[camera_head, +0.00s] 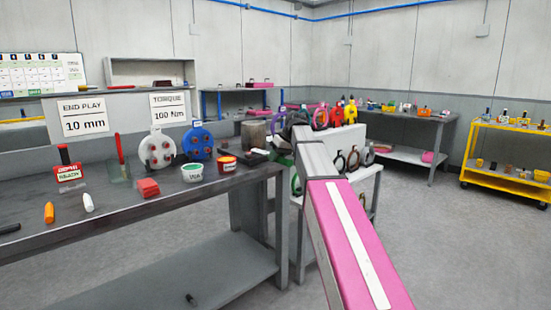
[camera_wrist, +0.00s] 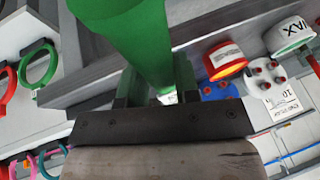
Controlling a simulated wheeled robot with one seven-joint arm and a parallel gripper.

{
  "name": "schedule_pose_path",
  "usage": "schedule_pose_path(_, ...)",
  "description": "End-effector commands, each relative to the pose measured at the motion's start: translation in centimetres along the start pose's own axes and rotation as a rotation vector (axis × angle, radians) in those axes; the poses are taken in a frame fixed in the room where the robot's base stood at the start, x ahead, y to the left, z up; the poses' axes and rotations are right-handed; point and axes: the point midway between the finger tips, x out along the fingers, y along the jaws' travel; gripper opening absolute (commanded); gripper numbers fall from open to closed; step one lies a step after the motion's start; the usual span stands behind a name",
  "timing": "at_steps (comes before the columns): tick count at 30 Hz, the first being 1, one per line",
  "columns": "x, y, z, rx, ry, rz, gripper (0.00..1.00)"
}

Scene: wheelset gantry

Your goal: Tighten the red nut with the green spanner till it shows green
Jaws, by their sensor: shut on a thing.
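My gripper (camera_wrist: 155,88) is shut on the green spanner (camera_wrist: 135,35), whose thick green handle fills the top middle of the wrist view. In the head view my gripper (camera_head: 280,145) is at the right end of the workbench, with a bit of green at it; the spanner's head is not clear in either view. A blue disc (camera_head: 200,143) and a pale disc (camera_head: 157,150) stand on the bench to the left, each with several red nuts. Both discs also show at the right of the wrist view (camera_wrist: 219,92) (camera_wrist: 275,83). The gripper is apart from them.
Coloured rings hang by a white stand (camera_head: 345,133) at right. A yellow trolley (camera_head: 508,160) stands far right. Floor between is clear.

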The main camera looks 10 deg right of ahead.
Motion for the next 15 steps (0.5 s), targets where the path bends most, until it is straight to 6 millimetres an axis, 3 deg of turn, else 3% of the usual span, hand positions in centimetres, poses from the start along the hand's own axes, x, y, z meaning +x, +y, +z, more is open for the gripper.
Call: schedule_pose_path(15,0.6,-2.4,0.2,0.111,0.033,0.048,0.0)
